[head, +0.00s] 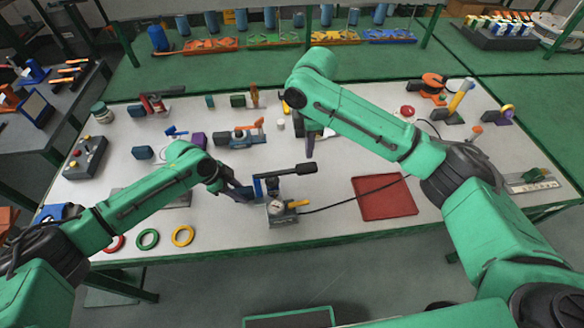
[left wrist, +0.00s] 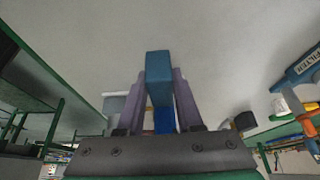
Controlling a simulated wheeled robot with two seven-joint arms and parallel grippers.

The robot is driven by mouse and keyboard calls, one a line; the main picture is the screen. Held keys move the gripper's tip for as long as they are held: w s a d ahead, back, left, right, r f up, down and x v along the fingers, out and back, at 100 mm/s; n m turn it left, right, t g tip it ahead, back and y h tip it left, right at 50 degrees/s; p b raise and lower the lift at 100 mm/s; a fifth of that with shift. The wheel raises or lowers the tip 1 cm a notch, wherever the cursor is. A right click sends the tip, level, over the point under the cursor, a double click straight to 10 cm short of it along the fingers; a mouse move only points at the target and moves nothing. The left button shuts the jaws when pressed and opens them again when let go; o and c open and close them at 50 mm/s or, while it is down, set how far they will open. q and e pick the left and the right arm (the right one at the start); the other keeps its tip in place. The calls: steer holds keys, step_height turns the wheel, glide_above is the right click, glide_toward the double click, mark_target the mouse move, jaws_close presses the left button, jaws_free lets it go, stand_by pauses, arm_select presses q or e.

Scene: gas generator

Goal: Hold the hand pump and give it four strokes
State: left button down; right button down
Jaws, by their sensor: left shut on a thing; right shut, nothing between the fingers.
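The hand pump (head: 279,208) stands near the front middle of the table, with a gauge on its grey base, a blue upright part and a black lever (head: 290,171) reaching right to a thick grip (head: 306,168). My left gripper (head: 251,190) is at the pump's left side, shut on its blue part. In the left wrist view, the purple fingers (left wrist: 160,100) are on both sides of a blue bar (left wrist: 159,68). My right gripper (head: 310,147) is shut and empty, behind the lever grip; my right arm partly hides it.
A black hose (head: 345,200) runs right from the pump across a red tray (head: 384,197). Red, green (head: 147,239) and yellow (head: 183,236) rings lie at the front left. Several small parts lie farther back. A button box (head: 86,157) is at the left.

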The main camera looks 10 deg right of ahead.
steer(key=shift+r, duration=0.45)
arm_select(q)
steer(key=shift+c, duration=2.4)
jaws_free()
steer(key=v, duration=1.2)
